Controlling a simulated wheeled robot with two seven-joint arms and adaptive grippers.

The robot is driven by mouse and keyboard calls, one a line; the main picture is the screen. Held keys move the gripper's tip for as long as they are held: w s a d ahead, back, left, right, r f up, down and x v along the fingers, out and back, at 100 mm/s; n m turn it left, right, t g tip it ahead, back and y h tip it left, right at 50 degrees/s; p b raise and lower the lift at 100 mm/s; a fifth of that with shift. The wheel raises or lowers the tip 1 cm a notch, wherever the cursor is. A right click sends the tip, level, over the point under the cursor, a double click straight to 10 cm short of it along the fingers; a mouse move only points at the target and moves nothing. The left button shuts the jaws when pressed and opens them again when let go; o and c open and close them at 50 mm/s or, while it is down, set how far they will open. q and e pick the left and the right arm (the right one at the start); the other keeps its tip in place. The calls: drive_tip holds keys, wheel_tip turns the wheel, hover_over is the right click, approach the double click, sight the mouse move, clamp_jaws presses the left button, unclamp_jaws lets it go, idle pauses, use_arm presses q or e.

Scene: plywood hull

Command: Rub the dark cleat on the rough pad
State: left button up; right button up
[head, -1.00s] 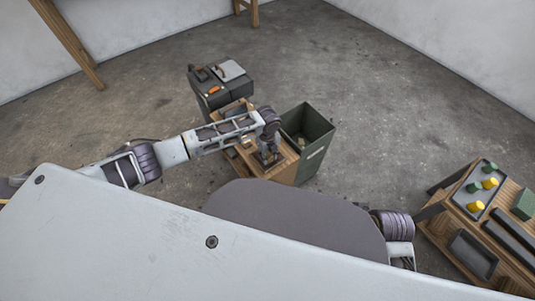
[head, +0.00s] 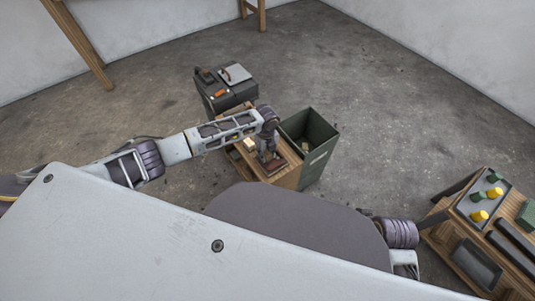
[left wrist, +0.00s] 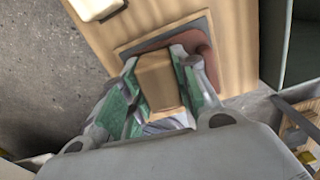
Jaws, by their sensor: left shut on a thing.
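My left gripper (left wrist: 158,88) is shut on a brown wooden block, the cleat (left wrist: 160,80), held between its green-lined fingers. In the left wrist view the cleat is over the reddish-brown rough pad (left wrist: 208,40), which has a grey border and lies on a wooden bench top. I cannot tell whether the cleat touches the pad. In the head view the left gripper (head: 270,157) points down at the pad (head: 276,166), and the cleat is mostly hidden. My right gripper is not in view.
A pale block (left wrist: 95,8) lies on the bench beside the pad. An open dark green bin (head: 318,160) stands against the bench's right side. A black case (head: 228,95) stands behind. A second bench with a tray (head: 482,200) of green and yellow pieces is at right.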

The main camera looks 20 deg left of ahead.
sight(271, 163)
use_arm(q)
drive_tip(key=shift+s, duration=0.1)
drive_tip(key=shift+s+d+r+p, duration=0.1)
drive_tip(key=shift+s+d+p, duration=0.4)
drive_tip(key=shift+d+p, duration=0.25)
drive_tip(key=shift+s+d+r+p, duration=0.1)
drive_tip(key=shift+s+d+p, duration=0.35)
drive_tip(key=shift+d+p, duration=0.25)
drive_tip(key=shift+w+a+f, duration=0.1)
drive_tip(key=shift+a, duration=0.05)
drive_tip(key=shift+w+a+f, duration=0.15)
drive_tip(key=shift+w+a, duration=0.85)
drive_tip(key=shift+a, duration=0.3)
drive_tip(key=shift+s+d, duration=0.1)
drive_tip(key=shift+s, duration=0.05)
drive_tip(key=shift+s+d+p, duration=1)
drive_tip(key=shift+d+p, duration=0.15)
drive_tip(key=shift+d, duration=0.15)
